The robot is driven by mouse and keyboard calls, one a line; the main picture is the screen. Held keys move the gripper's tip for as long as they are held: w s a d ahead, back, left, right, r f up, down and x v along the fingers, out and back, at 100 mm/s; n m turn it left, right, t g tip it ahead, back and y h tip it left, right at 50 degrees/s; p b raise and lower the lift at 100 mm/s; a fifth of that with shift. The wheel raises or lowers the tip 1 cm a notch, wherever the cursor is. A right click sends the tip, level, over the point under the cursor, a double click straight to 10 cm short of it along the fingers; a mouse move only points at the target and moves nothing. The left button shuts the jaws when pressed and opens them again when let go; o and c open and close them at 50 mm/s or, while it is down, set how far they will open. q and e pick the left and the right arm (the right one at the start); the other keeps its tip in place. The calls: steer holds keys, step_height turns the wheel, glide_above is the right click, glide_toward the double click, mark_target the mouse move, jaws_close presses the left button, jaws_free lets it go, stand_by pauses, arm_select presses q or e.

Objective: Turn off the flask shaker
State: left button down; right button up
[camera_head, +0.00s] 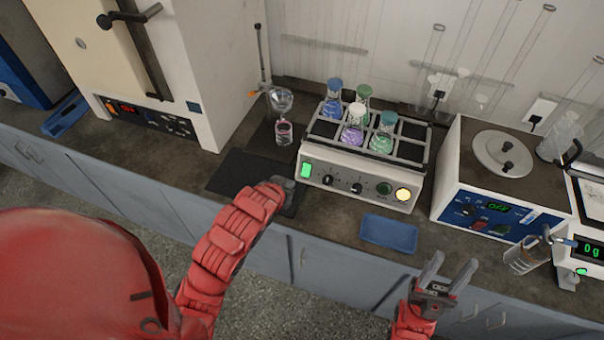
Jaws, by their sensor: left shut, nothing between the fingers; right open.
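The flask shaker (341,181) stands on the bench at the picture's middle. Several stoppered flasks with coloured liquid sit in its top rack. Its front panel has a lit green switch (306,170) at the left, two black knobs, a dark green button (384,188) and a lit yellow button (403,194) at the right. My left gripper (284,186) is shut and empty, just in front of the shaker's left end; whether it touches the shaker I cannot tell. My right gripper (447,271) is open and empty, in front of the bench, below and right of the shaker.
A blue tray (388,234) lies in front of the shaker. A dark mat (240,172) and glassware (283,132) are left of it. A water bath (500,190) with a blue panel, a beaker (524,257) and a scale (588,249) stand right. An oven (150,80) stands left.

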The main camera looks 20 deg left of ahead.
arm_select(q)
steer(key=shift+f+b+x, duration=0.2)
steer(key=shift+b+x, duration=1.35)
steer(key=shift+b, duration=1.05)
steer(key=p, duration=0.5)
glide_toward(305, 173)
steer(key=x, duration=0.5)
steer(key=shift+x, duration=0.85)
steer(key=shift+f, duration=0.1)
